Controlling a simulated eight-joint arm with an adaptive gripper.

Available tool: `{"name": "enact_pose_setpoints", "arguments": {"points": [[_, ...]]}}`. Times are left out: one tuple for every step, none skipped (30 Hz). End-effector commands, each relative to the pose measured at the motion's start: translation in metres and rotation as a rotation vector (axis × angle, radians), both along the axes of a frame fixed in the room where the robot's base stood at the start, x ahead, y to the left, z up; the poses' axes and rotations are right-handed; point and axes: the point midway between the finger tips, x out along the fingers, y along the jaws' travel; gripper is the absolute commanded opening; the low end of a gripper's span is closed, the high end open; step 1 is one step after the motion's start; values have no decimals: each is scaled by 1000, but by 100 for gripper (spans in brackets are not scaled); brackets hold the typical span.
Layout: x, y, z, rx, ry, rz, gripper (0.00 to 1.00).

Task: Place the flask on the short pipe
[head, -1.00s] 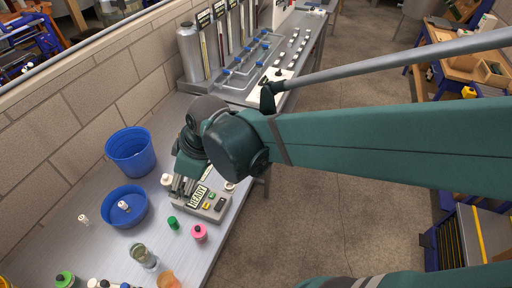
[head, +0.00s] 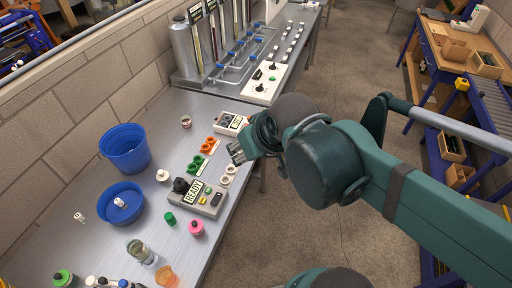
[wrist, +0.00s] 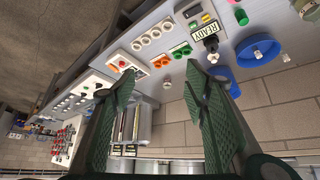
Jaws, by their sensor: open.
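I cannot tell for sure which thing is the flask or the short pipe. My gripper (head: 238,152) is over the bench's right edge, beside the fittings. In the wrist view its fingers (wrist: 148,85) are apart with nothing between them.
A grey box marked READY (head: 206,202) with a black knob stands near the fittings. A tall blue tub (head: 126,150) and a low blue bowl (head: 121,215) are at left. A white control box (head: 230,122) stands behind the fittings. Bare bench (head: 160,130) lies around them.

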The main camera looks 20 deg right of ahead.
Motion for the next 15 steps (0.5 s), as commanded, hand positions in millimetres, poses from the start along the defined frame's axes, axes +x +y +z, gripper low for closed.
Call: {"name": "enact_pose_setpoints", "arguments": {"points": [[-3, -6, 1, 6, -8, -28, 45], [-4, -9, 2, 8, -12, -40, 45], [-6, -12, 3, 11, -16, -55, 45], [-7, -14, 3, 14, -18, -64, 45], [-7, -15, 3, 14, -21, -71, 45], [-8, -17, 4, 16, -23, -79, 45], [-8, -18, 4, 18, -24, -83, 45], [-8, -18, 4, 18, -25, -87, 45], [-9, -19, 4, 19, -26, -88, 45], [-9, -19, 5, 19, -26, -90, 45], [-9, -19, 5, 19, -26, -90, 45], [-9, -19, 5, 20, -26, -89, 45], [-8, -18, 4, 20, -26, -89, 45], [-8, -18, 5, 19, -26, -88, 45], [-8, -18, 5, 19, -26, -88, 45]]}}
